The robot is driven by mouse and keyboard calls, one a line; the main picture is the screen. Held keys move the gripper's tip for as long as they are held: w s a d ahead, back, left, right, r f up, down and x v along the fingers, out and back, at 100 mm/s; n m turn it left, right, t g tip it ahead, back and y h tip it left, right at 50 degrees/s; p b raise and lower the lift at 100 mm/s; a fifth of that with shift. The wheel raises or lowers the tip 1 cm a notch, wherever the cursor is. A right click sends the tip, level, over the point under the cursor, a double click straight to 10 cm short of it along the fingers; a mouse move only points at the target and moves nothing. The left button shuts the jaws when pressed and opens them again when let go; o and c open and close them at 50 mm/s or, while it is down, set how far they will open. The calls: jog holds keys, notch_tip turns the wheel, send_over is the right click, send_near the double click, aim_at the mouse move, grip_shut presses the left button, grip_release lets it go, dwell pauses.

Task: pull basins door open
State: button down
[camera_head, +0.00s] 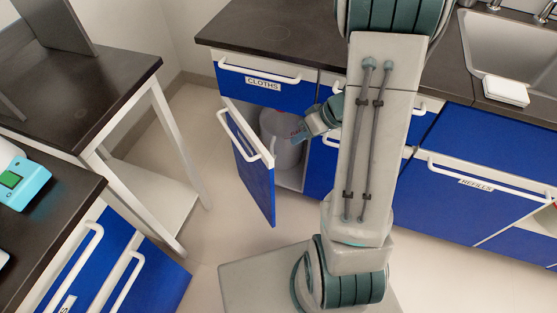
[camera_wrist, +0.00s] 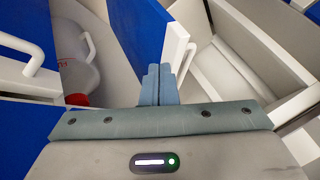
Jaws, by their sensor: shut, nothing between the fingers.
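A blue door (camera_head: 250,170) under the drawer labelled CLOTHS stands partly open, swung out on its left side. Its white handle (camera_head: 243,135) is on its outer face. No label shows on this door.
The dark countertop (camera_head: 270,33) runs above the cabinets. A white-legged table (camera_head: 110,78) stands to the left, leaving a strip of floor beside the open door. Blue fronts with white handles (camera_head: 60,265) are at the lower left. A sink (camera_head: 510,50) is at the upper right.

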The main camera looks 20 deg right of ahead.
jog(key=b+x, duration=0.1)
jog(key=x, duration=0.9)
jog(key=shift+f+b, duration=0.2)
jog(key=shift+b, duration=0.2)
jog(key=shift+w, duration=0.1)
